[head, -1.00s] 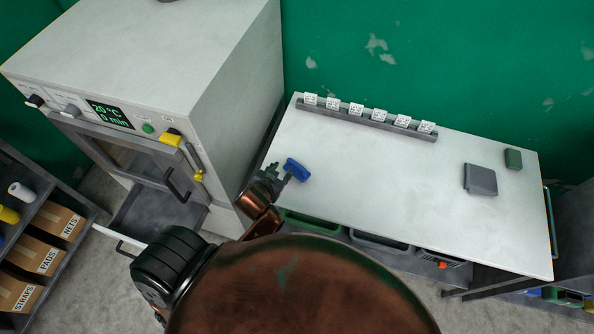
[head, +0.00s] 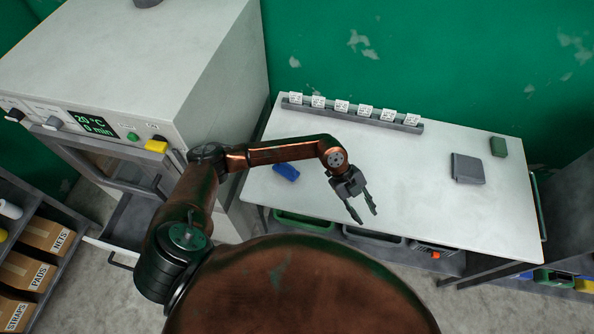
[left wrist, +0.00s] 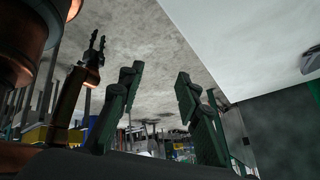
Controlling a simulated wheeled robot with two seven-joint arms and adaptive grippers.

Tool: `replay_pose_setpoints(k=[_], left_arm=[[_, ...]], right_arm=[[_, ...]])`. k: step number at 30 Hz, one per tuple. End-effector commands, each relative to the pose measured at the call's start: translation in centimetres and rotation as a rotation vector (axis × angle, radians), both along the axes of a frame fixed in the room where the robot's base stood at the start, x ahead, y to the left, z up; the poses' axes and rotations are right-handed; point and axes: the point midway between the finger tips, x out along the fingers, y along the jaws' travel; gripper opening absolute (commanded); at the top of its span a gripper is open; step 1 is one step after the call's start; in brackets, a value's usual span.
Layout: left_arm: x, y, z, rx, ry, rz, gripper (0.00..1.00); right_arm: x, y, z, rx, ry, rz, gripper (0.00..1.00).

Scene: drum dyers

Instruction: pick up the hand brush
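A small blue object (head: 286,172), which looks like the hand brush, lies on the left end of the white table in the head view. My left forearm passes just above it in the picture and may hide part of it. My left gripper (head: 360,208) is to the right of it, over the table's front part, with its fingers apart and empty. The left wrist view shows the same open fingers (left wrist: 158,100) with nothing between them. My right gripper (left wrist: 97,46) appears small in the left wrist view, its fingers slightly apart. The blue object does not show there.
The white table (head: 420,190) has a rail of white tags (head: 350,112) along its back. A grey box (head: 467,169) and a green block (head: 499,146) sit at its right. An oven (head: 215,90) stands at left. Bins (head: 305,222) hang under the table. The table's middle is clear.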

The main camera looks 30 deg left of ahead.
Motion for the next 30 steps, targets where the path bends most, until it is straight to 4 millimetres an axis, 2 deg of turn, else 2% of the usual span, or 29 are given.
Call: replay_pose_setpoints(k=[1, 2, 3, 6, 9, 10, 12, 16, 23, 30], left_arm=[[1.9, 4.8, -1.8, 0.195, 0.011, 0.020, 0.31], [2.7, 7.6, -2.7, 0.307, 0.020, 0.039, 0.31], [3.8, 11.5, -3.3, 0.449, 0.032, 0.078, 0.31], [6.3, 20.0, -2.8, 0.741, 0.047, 0.191, 0.31], [7.8, 25.8, -1.2, 0.939, 0.050, 0.297, 0.31], [8.1, 27.0, -0.7, 0.980, 0.051, 0.322, 0.31], [8.5, 29.1, 0.2, 1.050, 0.051, 0.367, 0.31], [8.7, 31.0, 0.3, 1.104, 0.053, 0.403, 0.31], [8.3, 31.8, -1.8, 1.103, 0.054, 0.401, 0.31], [7.8, 33.1, -5.0, 1.101, 0.054, 0.400, 0.31]], right_arm=[[0.0, 0.0, 0.0, 0.000, 0.000, 0.000, 0.30], [0.0, 0.0, 0.0, 0.000, -0.001, 0.000, 0.30], [0.0, 0.0, 0.0, 0.000, -0.001, 0.000, 0.30], [0.1, 0.0, 0.0, 0.000, -0.001, 0.000, 0.30], [0.1, 0.1, 0.0, 0.001, -0.001, -0.001, 0.30], [0.1, 0.1, 0.0, 0.001, -0.001, -0.001, 0.30], [0.1, 0.2, 0.0, 0.002, -0.002, -0.002, 0.30], [0.1, 0.4, 0.2, 0.004, -0.002, -0.003, 0.30], [0.2, 0.5, 0.8, 0.006, -0.002, -0.002, 0.30], [0.2, 0.5, 2.1, 0.006, -0.003, -0.002, 0.30]])
